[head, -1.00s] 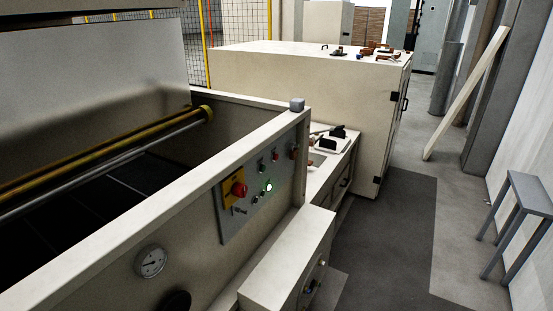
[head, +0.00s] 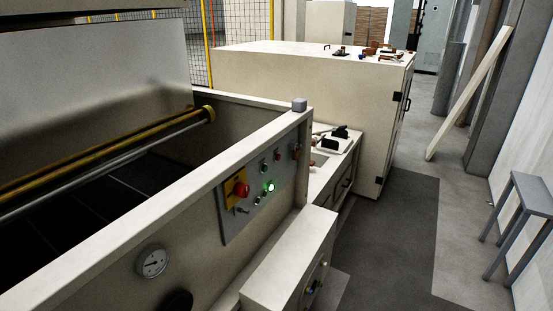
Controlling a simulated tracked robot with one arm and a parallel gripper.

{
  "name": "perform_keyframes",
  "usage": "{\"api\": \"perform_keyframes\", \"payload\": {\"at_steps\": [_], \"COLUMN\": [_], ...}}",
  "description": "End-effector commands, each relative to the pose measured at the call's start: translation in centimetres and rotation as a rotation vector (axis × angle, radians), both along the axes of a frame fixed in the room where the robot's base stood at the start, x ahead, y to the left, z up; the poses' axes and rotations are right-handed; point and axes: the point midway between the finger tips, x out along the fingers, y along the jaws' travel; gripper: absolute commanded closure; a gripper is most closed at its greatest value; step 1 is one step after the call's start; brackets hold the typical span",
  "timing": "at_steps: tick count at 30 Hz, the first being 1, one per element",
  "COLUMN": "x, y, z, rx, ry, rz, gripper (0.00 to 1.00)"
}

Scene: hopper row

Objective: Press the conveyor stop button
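A grey control panel (head: 232,223) is on the side wall of a cream machine (head: 100,267). A red mushroom button (head: 241,190) on a yellow plate (head: 233,201) sits at its left. A lit green lamp (head: 269,187) is right of it, with several small red and dark buttons and switches around. The labels are too small to read, so I cannot tell which one is the conveyor stop button. My gripper is not in view.
A round gauge (head: 153,262) is left of the panel. A cream box (head: 290,262) juts out below it. A large cream cabinet (head: 300,85) stands behind, with small items on top. A grey stool (head: 528,205) is at the right. The floor (head: 395,240) between is clear.

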Motion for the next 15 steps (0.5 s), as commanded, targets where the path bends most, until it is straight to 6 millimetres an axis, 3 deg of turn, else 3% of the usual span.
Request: {"api": "perform_keyframes", "payload": {"at_steps": [11, 15], "x": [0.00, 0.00], "y": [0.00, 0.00], "z": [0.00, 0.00], "rx": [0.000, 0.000], "ry": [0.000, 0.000], "rz": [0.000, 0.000], "gripper": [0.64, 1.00]}}
